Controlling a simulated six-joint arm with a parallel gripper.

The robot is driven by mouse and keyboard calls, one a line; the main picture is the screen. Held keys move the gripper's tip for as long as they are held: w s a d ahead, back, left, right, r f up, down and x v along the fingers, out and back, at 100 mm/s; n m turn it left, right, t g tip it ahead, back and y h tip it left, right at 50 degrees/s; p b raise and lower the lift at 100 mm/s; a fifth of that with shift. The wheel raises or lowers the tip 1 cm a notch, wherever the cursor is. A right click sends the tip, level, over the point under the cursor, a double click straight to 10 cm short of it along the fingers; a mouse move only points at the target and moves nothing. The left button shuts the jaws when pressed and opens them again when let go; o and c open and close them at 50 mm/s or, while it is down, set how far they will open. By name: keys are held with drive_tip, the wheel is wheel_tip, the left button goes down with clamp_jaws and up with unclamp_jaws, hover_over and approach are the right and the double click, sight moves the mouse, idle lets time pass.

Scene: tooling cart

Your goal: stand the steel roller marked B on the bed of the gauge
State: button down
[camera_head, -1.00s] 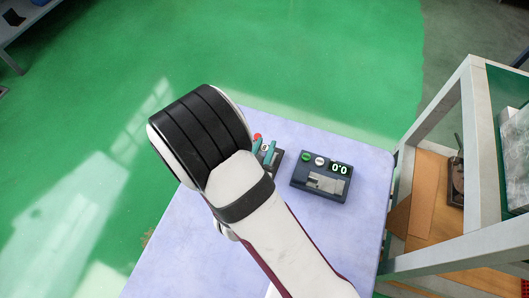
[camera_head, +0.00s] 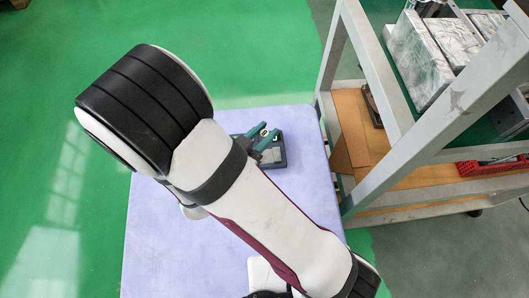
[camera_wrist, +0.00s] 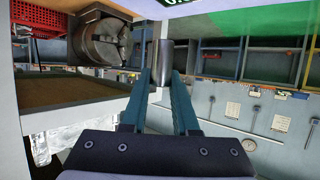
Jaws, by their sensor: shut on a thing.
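A white disc, apparently the roller's marked end (camera_head: 263,129), shows between the fingers in the head view. Its letter is too small to read. My arm hides the gauge's left side.
The lilac table top (camera_head: 300,190) is clear to the right and front of the gauge. A grey-framed shelf cart (camera_head: 385,90) with a wooden shelf stands close on the right. A red crate (camera_wrist: 35,22) and a round metal chuck (camera_wrist: 100,40) show in the wrist view.

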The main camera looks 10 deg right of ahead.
wheel_tip(320, 180, down, 7)
drive_tip(key=shift+d+f, duration=0.1)
drive_tip(key=shift+f, duration=0.1)
drive_tip(key=c, duration=0.7)
unclamp_jaws()
